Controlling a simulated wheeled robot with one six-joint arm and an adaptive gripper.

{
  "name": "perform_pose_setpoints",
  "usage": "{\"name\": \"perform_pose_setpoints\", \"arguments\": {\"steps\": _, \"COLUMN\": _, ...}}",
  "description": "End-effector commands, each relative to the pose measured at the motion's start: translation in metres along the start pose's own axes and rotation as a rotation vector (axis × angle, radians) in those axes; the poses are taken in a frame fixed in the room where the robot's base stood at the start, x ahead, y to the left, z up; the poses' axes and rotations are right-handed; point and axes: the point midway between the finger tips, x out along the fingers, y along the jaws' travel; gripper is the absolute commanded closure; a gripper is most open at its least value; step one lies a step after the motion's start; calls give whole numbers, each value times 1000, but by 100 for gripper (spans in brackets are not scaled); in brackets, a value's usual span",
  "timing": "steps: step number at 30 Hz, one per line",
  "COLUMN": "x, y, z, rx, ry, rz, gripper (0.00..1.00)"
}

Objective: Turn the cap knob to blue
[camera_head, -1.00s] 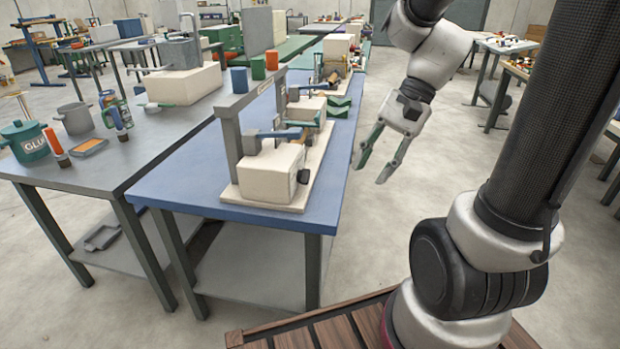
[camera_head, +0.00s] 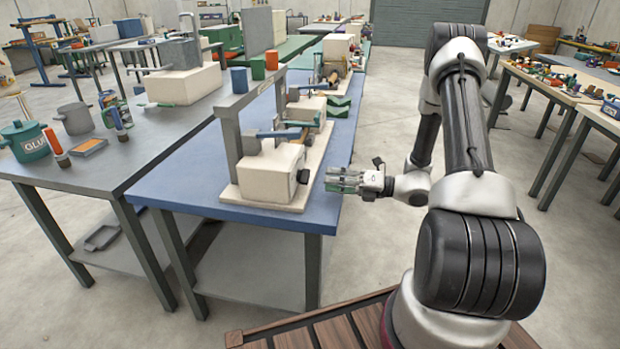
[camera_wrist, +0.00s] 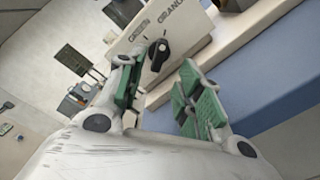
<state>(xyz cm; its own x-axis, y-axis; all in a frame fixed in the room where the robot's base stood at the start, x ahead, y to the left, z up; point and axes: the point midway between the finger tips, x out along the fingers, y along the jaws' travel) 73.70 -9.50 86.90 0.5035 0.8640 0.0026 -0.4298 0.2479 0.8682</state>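The black cap knob (camera_head: 303,176) sits on the right face of the cream block (camera_head: 268,172) at the front of the blue table. My gripper (camera_head: 331,180) is just right of it, level with it and pointing at it, with a gap between. In the wrist view the knob (camera_wrist: 158,55) shows ahead, between the two green-padded fingertips of my gripper (camera_wrist: 158,76). The fingers are apart and empty. I see no blue label.
The block stands on a pale board (camera_head: 240,198) on the blue table (camera_head: 180,190). A grey frame (camera_head: 228,135) rises beside the block. The floor right of the table is clear.

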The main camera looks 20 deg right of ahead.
Motion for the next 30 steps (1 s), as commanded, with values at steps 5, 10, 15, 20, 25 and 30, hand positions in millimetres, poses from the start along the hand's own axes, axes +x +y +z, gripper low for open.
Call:
{"name": "perform_pose_setpoints", "arguments": {"steps": 5, "x": 28, "y": 1, "z": -1, "rx": -2, "ry": 6, "rz": 2, "gripper": 64}}
{"name": "perform_pose_setpoints", "arguments": {"steps": 10, "x": 56, "y": 1, "z": -1, "rx": -3, "ry": 6, "rz": 2, "gripper": 64}}
{"name": "perform_pose_setpoints", "arguments": {"steps": 15, "x": 71, "y": 1, "z": -1, "rx": -3, "ry": 5, "rz": 1, "gripper": 64}}
{"name": "perform_pose_setpoints", "arguments": {"steps": 20, "x": 74, "y": 1, "z": -1, "rx": -3, "ry": 5, "rz": 0, "gripper": 64}}
{"name": "perform_pose_setpoints", "arguments": {"steps": 25, "x": 73, "y": 1, "z": -1, "rx": -4, "ry": 5, "rz": 0, "gripper": 72}}
{"name": "perform_pose_setpoints", "arguments": {"steps": 30, "x": 73, "y": 1, "z": -1, "rx": -4, "ry": 5, "rz": 0, "gripper": 100}}
